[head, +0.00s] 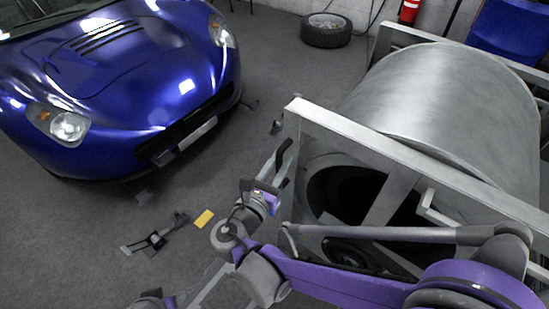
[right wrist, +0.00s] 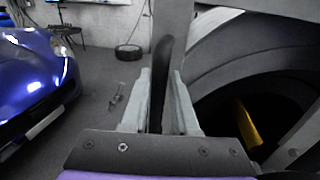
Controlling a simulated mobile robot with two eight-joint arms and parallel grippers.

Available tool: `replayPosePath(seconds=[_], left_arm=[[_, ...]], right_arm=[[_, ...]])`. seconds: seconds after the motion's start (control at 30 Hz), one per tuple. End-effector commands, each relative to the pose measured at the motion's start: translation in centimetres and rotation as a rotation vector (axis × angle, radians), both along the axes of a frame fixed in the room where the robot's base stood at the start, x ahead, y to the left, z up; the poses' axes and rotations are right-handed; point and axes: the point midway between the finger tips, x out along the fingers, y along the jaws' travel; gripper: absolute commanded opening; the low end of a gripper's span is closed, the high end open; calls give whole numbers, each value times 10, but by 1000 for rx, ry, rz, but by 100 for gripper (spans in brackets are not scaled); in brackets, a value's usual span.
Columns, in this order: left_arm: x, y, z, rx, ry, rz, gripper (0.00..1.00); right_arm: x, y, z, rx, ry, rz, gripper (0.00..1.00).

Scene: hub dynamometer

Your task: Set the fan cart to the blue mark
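The fan cart (head: 450,110) fills the right of the head view: a big silver drum in a grey metal frame, with a dark round opening facing me. A black handle (head: 283,155) stands at the frame's left edge. My right gripper (head: 268,187) is at this handle. In the right wrist view the black handle (right wrist: 160,80) runs upright between the two pale fingers, which look closed on it. The dark fan opening lies just right of the fingers there. No blue mark shows on the floor. The left gripper's fingers do not show.
A blue car (head: 110,80) stands at the left. A yellow patch (head: 203,218) and a dark metal fitting (head: 155,240) lie on the grey floor between car and cart. A tyre (head: 326,30) lies by the back wall. Open floor shows between car and cart.

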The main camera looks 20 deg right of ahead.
Motion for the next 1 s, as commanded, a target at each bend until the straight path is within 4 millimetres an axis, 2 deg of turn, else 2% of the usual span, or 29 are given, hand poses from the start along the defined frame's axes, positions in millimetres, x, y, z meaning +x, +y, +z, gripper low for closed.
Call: replayPosePath(seconds=[0.03,0.1,0.13,0.83,1.0], left_arm=[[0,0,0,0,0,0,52],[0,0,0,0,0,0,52],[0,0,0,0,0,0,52],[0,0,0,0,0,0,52],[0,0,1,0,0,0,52]], right_arm=[[0,0,0,0,0,1,38],[1,1,0,-1,-1,2,51],[1,1,1,-1,-1,3,52],[3,4,2,-3,-2,11,52],[-5,13,2,-2,-2,15,52]])
